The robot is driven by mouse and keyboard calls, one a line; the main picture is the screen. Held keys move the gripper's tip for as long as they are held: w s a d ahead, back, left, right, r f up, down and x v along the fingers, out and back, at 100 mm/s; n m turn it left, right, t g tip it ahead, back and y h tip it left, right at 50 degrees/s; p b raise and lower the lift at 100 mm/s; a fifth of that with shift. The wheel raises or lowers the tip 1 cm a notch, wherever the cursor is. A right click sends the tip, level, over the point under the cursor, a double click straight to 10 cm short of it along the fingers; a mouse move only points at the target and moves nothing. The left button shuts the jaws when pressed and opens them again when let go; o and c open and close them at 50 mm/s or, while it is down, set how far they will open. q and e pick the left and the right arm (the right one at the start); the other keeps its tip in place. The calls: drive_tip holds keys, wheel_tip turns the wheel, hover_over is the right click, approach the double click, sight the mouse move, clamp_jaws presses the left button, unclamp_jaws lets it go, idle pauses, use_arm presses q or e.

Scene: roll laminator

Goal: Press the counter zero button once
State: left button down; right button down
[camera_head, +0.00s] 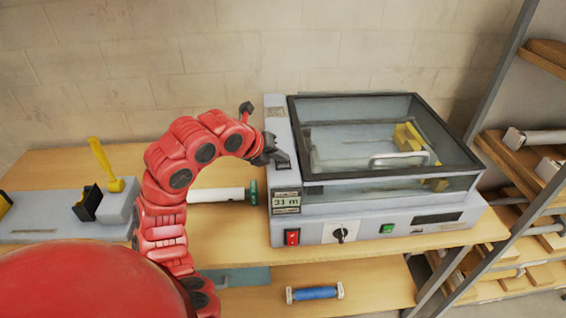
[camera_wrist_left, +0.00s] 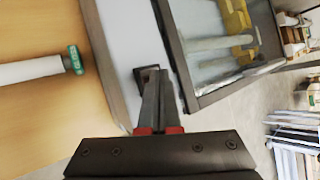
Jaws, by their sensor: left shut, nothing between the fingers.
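The grey laminator (camera_head: 408,215) stands on the table with a counter display (camera_head: 286,202) on its left front, reading what looks like 33 m. My left gripper (camera_head: 277,158) is shut and empty, its tips at the machine's left top panel, behind the display. In the left wrist view, the shut fingers (camera_wrist_left: 151,84) reach a small dark square part (camera_wrist_left: 148,72) on the pale panel, probably the counter zero button. The fingertips partly hide it; I cannot tell whether they touch it or whether it is pressed in.
A dark-framed clear cover (camera_head: 375,140) rises right of the panel. The machine's front has a red switch (camera_head: 292,237), a knob (camera_head: 341,234) and a green button (camera_head: 387,228). A white roll (camera_head: 215,195) lies to the left. A shelf rack (camera_head: 530,150) stands at right.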

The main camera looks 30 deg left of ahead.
sight(281, 165)
use_arm(q)
drive_tip(key=shift+f, duration=0.15)
idle(0.5)
drive_tip(key=shift+r+b, duration=0.45)
drive_tip(key=shift+r, duration=0.4)
drive_tip(key=shift+r, duration=0.1)
drive_tip(key=shift+r, duration=0.6)
wheel_tip(281, 165, up, 3)
drive_tip(key=shift+f+p, duration=0.1)
drive_tip(key=shift+p, duration=0.7)
drive_tip(key=shift+r+p, duration=0.4)
drive_tip(key=shift+r, duration=0.1)
